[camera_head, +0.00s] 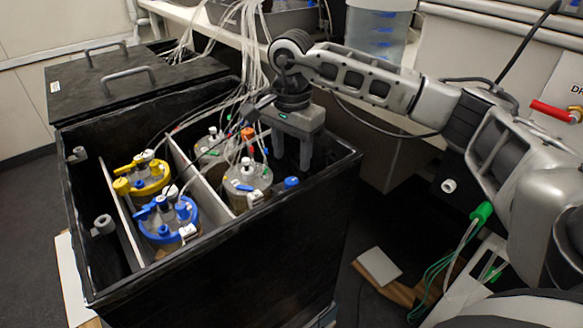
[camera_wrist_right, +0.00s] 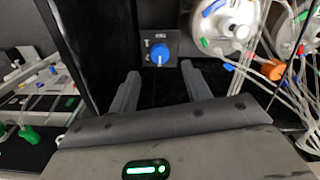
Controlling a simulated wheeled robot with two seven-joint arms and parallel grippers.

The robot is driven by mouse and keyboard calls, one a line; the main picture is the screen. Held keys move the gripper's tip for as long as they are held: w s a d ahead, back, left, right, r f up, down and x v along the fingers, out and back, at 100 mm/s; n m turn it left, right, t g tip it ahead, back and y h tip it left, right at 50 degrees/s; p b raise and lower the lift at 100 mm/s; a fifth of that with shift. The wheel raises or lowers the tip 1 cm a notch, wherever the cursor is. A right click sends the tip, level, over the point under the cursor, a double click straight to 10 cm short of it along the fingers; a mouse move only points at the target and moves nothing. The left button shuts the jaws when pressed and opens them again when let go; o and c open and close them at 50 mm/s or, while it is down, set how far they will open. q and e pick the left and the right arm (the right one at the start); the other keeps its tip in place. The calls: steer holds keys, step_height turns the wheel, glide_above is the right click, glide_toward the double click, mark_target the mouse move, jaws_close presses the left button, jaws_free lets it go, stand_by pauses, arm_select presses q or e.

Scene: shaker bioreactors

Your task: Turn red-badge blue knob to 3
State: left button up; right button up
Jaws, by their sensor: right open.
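A blue knob (camera_wrist_right: 160,54) sits on a small dark square plate with pale marks inside the black box. It also shows in the head view (camera_head: 291,183), near the box's right wall. I cannot make out a red badge or read the knob's setting. My right gripper (camera_head: 291,160) reaches down into the box's right side, fingers apart and empty. In the wrist view its two fingers (camera_wrist_right: 160,76) point toward the knob, one on each side of it in the picture, and do not visibly touch it. My left gripper is not in view.
The open black box (camera_head: 230,262) holds a yellow-lidded vessel (camera_head: 145,178), a blue-lidded vessel (camera_head: 168,222) and clear-lidded vessels (camera_head: 248,182), split by a pale divider (camera_head: 196,182). Many tubes (camera_head: 254,45) hang beside my right gripper. The box's right wall (camera_head: 335,165) is close to it.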

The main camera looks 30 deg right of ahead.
mark_target(291, 180)
step_height(291, 180, up, 10)
steer(key=shift+p, duration=0.35)
stand_by(0.4)
